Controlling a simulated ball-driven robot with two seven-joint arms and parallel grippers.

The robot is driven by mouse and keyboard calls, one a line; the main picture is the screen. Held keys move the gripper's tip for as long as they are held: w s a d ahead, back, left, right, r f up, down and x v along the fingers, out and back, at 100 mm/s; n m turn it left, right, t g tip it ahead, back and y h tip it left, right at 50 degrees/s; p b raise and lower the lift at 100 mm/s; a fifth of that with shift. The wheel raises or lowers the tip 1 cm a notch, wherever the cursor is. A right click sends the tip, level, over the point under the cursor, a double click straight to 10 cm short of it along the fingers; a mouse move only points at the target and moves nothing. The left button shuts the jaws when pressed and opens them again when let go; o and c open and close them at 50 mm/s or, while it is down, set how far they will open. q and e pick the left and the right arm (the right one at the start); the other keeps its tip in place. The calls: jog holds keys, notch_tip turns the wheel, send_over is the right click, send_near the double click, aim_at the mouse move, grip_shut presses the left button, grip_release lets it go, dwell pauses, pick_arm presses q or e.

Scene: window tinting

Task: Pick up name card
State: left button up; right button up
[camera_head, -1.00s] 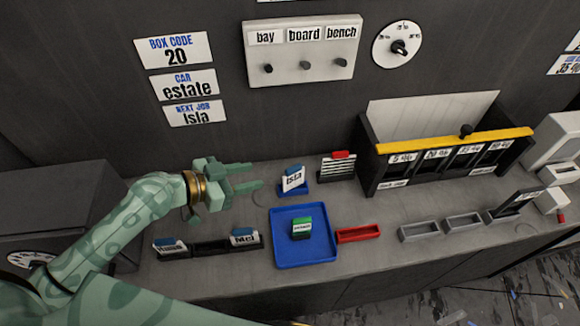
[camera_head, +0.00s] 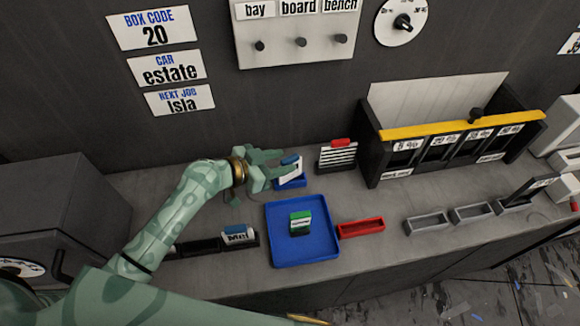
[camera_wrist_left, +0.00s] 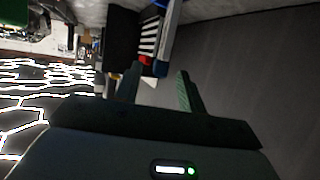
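The name card (camera_head: 290,172), white with a blue top clip, stands in a small blue holder (camera_head: 293,183) near the wall; its lettering is partly covered by my fingers in the head view. My left gripper (camera_head: 279,166) is at the card's left side with its fingers spread. In the left wrist view, the fingers (camera_wrist_left: 158,72) are clearly apart, and a blue and white edge, seemingly the card (camera_wrist_left: 169,42), lies just beyond the tips. I cannot tell whether a finger touches it. My right gripper is not in view.
A striped card stand with a red clip (camera_head: 338,155) is close to the right. A blue tray (camera_head: 272,225) with a green-topped card (camera_head: 301,222) lies in front, beside a red holder (camera_head: 361,229). A black rack (camera_head: 200,247) holds another name card (camera_head: 235,234).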

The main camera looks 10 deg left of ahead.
aim_at(296, 160)
pick_arm(q)
jog(key=x, duration=0.5)
jog(key=shift+w+d+f, duration=0.2)
jog(key=shift+f, duration=0.05)
jog(key=shift+s, duration=0.1)
grip_shut()
